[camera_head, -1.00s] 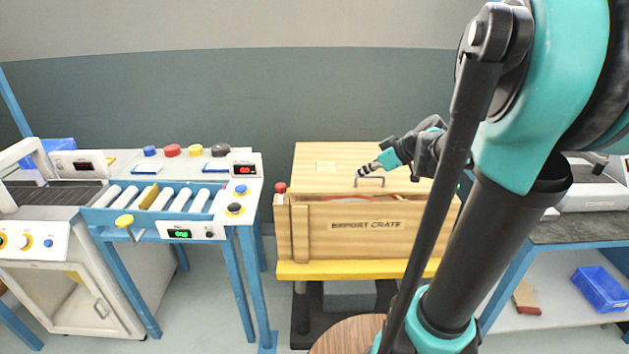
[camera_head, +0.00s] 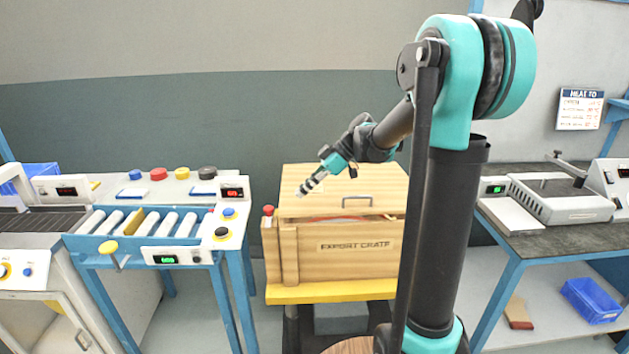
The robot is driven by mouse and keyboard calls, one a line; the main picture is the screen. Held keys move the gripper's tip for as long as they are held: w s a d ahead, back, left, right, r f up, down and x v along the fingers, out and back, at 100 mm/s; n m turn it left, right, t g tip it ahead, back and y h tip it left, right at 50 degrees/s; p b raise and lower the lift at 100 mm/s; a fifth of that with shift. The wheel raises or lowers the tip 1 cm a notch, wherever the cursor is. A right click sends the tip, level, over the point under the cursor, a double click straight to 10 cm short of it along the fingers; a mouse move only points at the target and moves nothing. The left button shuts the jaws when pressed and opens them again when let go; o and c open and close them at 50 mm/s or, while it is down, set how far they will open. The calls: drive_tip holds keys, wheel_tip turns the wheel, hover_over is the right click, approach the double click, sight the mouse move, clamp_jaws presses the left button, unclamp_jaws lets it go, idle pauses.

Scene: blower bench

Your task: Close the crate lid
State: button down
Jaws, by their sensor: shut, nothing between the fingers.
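The wooden export crate (camera_head: 310,257) stands on a yellow-edged stand in the middle of the view. Its wooden lid (camera_head: 325,180) lies over the top, tilted, with its front edge still a little above the front wall. A narrow dark gap with something red inside shows under that edge. The lid's grey handle (camera_head: 357,197) is near its front edge. My gripper (camera_head: 303,190) is shut and empty. It appears over the left part of the lid, left of the handle; whether it touches the lid is unclear. My arm hides the crate's right end.
A small red knob (camera_head: 268,210) sits at the crate's left corner. A roller conveyor bench (camera_head: 150,230) with buttons stands to the left. A dark-topped bench (camera_head: 540,235) with a grey device stands to the right. The wall behind the crate is bare.

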drive_tip(key=f, duration=0.2)
drive_tip(key=a+f, duration=0.1)
drive_tip(key=f, duration=0.1)
drive_tip(key=shift+s+a+f, duration=0.1)
drive_tip(key=shift+a+f, duration=0.1)
drive_tip(key=shift+f, duration=0.45)
